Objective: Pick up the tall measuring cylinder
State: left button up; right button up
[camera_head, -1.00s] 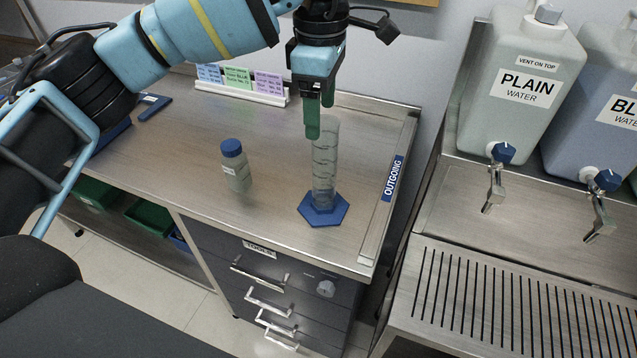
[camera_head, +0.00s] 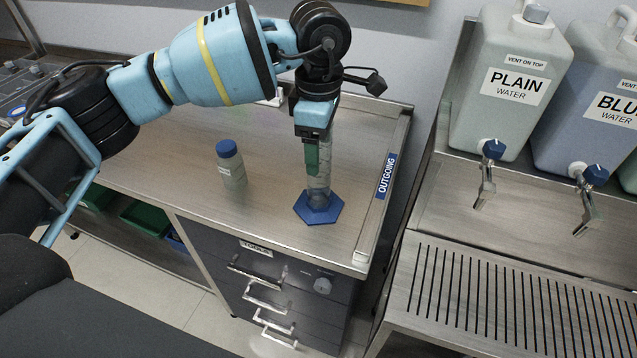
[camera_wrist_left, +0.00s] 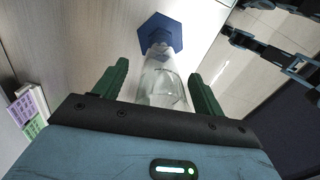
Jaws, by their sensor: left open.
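The tall measuring cylinder (camera_head: 319,182) is clear, with a blue hexagonal base (camera_head: 318,208), and stands upright on the bench near its right end. My left gripper (camera_head: 313,158) is at the cylinder's upper part, and hides some of it in the head view. In the left wrist view the cylinder (camera_wrist_left: 162,82) lies between the two green fingers of the left gripper (camera_wrist_left: 160,88), with a gap on each side. The fingers are open and hold nothing.
A blue-capped bottle (camera_head: 231,163) stands left of the cylinder on the bench. A raised edge with an OUTGOING label (camera_head: 386,176) runs along the bench's right side. Further right are the PLAIN water container (camera_head: 505,90), a blue-tinted container (camera_head: 590,110), and a slotted drain (camera_head: 500,300).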

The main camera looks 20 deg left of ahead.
pick_arm(q)
jog(key=c, duration=1.5)
pick_arm(e)
jog(key=shift+s, duration=0.1)
pick_arm(q)
jog(key=shift+r, duration=0.1)
jog(key=r, duration=0.3)
jog(key=shift+s+d+r+b, duration=0.15)
jog(key=shift+s+d+b, duration=0.15)
jog(key=shift+s, duration=0.1)
jog(key=s+d, duration=0.2)
jog(key=s, duration=0.2)
jog(key=s+d+r, duration=0.1)
jog(key=s+d, duration=0.1)
jog(key=s, duration=0.3)
jog(key=s+d, duration=0.2)
jog(key=s, duration=0.2)
jog(key=shift+s+d+r+b, duration=0.15)
jog(key=shift+s+r+b, duration=0.1)
jog(key=shift+s+b, duration=0.15)
pick_arm(e)
jog(key=shift+s+f, duration=0.3)
jog(key=shift+f, duration=0.5)
jog(key=shift+s, duration=0.1)
